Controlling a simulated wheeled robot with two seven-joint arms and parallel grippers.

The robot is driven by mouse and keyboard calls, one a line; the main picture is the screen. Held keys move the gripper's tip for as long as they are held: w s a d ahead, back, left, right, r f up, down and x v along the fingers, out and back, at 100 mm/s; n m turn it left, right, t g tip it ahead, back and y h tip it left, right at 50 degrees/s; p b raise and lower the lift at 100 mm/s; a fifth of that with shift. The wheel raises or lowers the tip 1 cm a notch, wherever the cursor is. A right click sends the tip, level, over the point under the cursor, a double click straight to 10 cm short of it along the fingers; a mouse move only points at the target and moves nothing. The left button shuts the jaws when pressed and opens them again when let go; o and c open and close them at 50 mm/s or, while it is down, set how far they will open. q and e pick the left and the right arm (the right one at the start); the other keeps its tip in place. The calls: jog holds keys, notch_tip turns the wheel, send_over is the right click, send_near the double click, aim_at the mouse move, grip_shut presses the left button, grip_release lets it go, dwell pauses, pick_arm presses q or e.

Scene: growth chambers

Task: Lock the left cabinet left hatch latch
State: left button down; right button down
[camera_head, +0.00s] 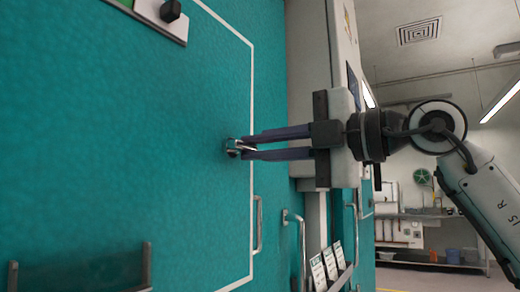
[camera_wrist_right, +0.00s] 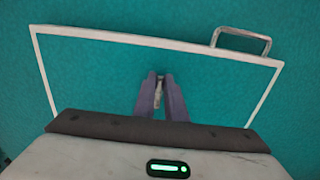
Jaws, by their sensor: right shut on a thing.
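A teal cabinet face (camera_head: 120,130) fills the left of the head view. A hatch (camera_head: 190,210) on it is outlined in white. A small metal latch (camera_head: 232,146) sits just inside the outline's right edge. My right gripper (camera_head: 249,145) reaches in from the right, with its two dark fingers closed on the latch. In the right wrist view the right gripper (camera_wrist_right: 160,80) has its fingertips around the latch (camera_wrist_right: 158,88), which is mostly hidden between them. The hatch outline (camera_wrist_right: 150,42) surrounds the fingers there. My left gripper is not in view.
A metal handle (camera_head: 259,225) stands at the hatch edge, below the gripper; it also shows in the wrist view (camera_wrist_right: 241,40). A panel with a black knob (camera_head: 170,10) is at the top. Another handle (camera_head: 296,235) and several labels stand lower right. Open room lies beyond, right.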

dwell(0.4)
jog(key=c, duration=1.8)
grip_release()
jog(key=shift+s+d, duration=0.1)
jog(key=shift+d, duration=0.05)
jog(key=b+v, duration=0.1)
jog(key=v, duration=0.9)
